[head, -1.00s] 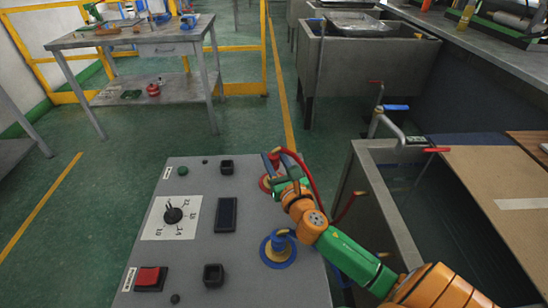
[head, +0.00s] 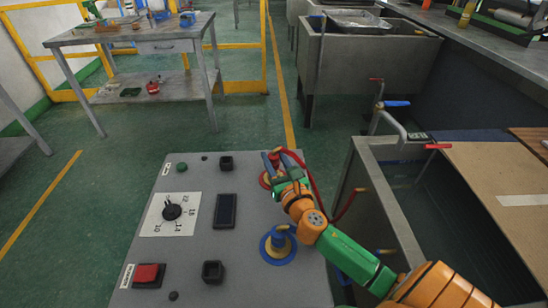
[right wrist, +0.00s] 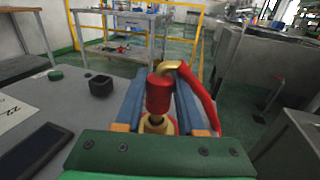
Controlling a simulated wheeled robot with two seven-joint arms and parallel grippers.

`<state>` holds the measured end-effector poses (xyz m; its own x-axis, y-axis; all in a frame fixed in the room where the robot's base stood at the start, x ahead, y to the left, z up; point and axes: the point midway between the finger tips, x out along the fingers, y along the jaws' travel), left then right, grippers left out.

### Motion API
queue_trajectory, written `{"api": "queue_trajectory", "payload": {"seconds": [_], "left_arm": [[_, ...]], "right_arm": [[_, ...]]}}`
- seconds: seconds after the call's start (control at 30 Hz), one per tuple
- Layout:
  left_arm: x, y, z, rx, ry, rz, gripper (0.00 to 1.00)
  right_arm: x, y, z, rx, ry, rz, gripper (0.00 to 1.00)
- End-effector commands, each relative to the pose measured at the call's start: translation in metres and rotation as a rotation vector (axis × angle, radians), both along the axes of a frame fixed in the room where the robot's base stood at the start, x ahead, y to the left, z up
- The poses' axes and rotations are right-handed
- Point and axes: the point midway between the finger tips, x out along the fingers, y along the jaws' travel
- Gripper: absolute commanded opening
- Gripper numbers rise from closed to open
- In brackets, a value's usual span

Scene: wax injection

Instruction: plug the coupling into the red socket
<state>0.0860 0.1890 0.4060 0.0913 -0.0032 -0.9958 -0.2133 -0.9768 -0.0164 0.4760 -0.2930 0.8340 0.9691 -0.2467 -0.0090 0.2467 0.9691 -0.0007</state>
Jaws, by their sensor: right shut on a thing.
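The red coupling (right wrist: 159,93) has a brass elbow on top and a red hose leading off it. It stands roughly upright between the blue fingers of my right gripper (head: 274,166), which is shut on it. The red socket (head: 265,181) is a red ring on the grey panel, partly hidden by the gripper in the head view. In the right wrist view, a brass part (right wrist: 154,124) shows directly below the coupling, over the socket. I cannot tell how deeply the two are engaged. My left gripper is out of view.
The grey panel (head: 185,248) carries a blue socket (head: 278,246), a dial (head: 172,211), a dark display (head: 225,211), a red button (head: 147,274) and black square fittings. A sink (head: 375,165) stands at the right. The red hose (head: 318,203) hangs right of the gripper.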

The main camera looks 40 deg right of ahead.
Motion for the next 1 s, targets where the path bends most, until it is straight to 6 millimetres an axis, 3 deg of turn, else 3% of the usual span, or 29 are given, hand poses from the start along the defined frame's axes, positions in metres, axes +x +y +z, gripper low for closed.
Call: {"api": "queue_trajectory", "payload": {"seconds": [0.83, 0.87, 1.0], "left_arm": [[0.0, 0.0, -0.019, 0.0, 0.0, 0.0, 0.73], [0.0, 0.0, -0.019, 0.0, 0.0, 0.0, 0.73], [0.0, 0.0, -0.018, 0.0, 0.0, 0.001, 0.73]], "right_arm": [[0.0, 0.0, -0.022, 0.0, 0.0, 0.0, 0.0], [0.0, 0.0, -0.022, 0.0, 0.0, 0.0, 0.41], [0.0, 0.0, -0.021, 0.0, 0.0, 0.0, 0.73]]}}
